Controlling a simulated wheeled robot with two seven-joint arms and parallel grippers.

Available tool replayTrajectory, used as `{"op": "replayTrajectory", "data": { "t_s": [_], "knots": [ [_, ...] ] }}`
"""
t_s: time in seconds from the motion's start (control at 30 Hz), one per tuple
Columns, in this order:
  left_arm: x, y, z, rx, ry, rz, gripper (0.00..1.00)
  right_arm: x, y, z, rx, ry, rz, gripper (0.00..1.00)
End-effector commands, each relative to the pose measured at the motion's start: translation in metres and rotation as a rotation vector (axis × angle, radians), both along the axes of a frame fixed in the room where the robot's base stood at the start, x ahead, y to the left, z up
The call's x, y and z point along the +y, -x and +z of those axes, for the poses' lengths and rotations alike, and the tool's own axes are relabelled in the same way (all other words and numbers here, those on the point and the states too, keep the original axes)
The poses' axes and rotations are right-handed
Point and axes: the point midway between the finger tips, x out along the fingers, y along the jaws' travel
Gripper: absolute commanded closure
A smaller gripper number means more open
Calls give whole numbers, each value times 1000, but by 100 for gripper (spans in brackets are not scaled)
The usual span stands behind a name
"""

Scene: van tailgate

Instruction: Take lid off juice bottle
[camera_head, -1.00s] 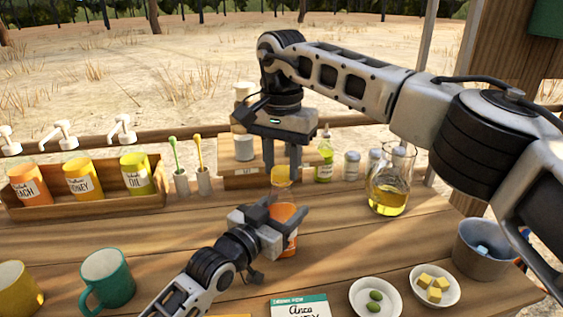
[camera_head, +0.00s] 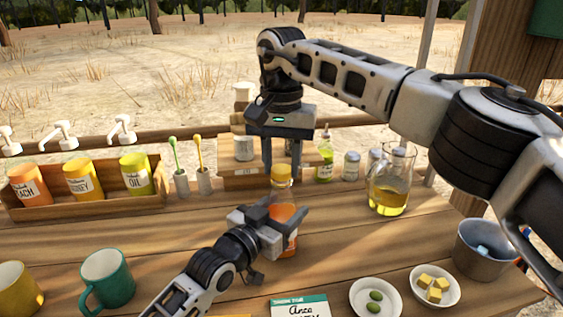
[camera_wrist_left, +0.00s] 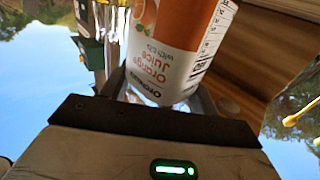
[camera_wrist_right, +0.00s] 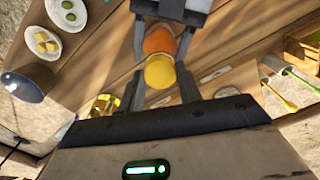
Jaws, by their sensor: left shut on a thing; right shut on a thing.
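The juice bottle (camera_head: 284,212) holds orange juice and stands upright on the wooden counter. My left gripper (camera_head: 272,228) is shut around its body; the orange juice label (camera_wrist_left: 180,55) fills the left wrist view. The yellow lid (camera_head: 281,172) is at the top of the bottle's neck; the lid also shows in the right wrist view (camera_wrist_right: 160,72). My right gripper (camera_head: 282,168) comes down from above, shut on the lid with a finger on each side. I cannot tell whether the lid is loose on the neck.
A glass pitcher (camera_head: 390,183) and a metal bucket (camera_head: 478,254) stand to the right. Two white bowls, one with olives (camera_head: 375,312), sit in front right. A green mug (camera_head: 108,280) is at front left. A wooden tray (camera_head: 95,203) of jars is behind left.

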Motion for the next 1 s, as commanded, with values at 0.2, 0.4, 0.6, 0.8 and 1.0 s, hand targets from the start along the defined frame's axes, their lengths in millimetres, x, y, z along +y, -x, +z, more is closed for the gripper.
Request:
{"op": "replayTrajectory", "data": {
  "t_s": [0.2,0.4,0.6,0.8,1.0],
  "knots": [
    [0,0,-1,1,-2,0,100,0,0,8,0,0,0,93],
    [0,0,-1,1,-2,0,100,0,0,15,-1,0,0,93],
    [0,0,-1,1,-2,0,100,0,0,18,0,0,1,93],
    [0,0,-1,1,-2,0,100,0,0,18,0,0,0,93],
    [0,0,-1,1,-2,0,100,0,0,39,-3,1,-2,93]
  ]
}}
